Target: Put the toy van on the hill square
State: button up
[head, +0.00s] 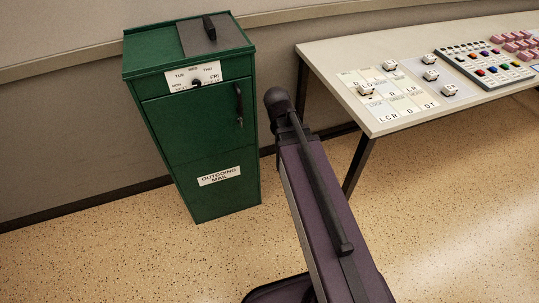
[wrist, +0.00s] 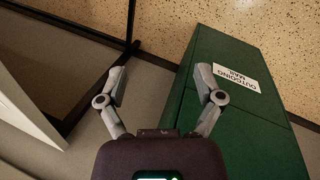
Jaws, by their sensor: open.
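I cannot make out a toy van for certain in either view. Several small white pieces with dark tops (head: 389,65) stand on the table's left part, too small to identify. Around them lie pale cards or squares with letters (head: 391,94); I cannot tell which is the hill square. My gripper (wrist: 160,84) is open and empty in the wrist view, its two grey fingers spread wide. It points down past the green cabinet (head: 200,140), away from the tabletop pieces. In the head view my gripper cannot be made out.
The pale table (head: 331,69) stands right of the cabinet, whose label reads "OUTGOING MAIL" (head: 219,176). A button panel (head: 484,65) and pink blocks (head: 516,42) occupy the table's right part. A dark table leg (head: 358,165) stands in front. Speckled floor (head: 110,255) is clear at lower left.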

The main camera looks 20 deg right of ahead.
jog(key=s+a+m+y, duration=0.3)
jog(key=s+a+m, duration=0.1)
jog(key=a, duration=0.4)
jog(key=shift+s+a+f+g, duration=0.35)
jog(key=shift+s+f, duration=0.1)
jog(key=shift+s, duration=0.1)
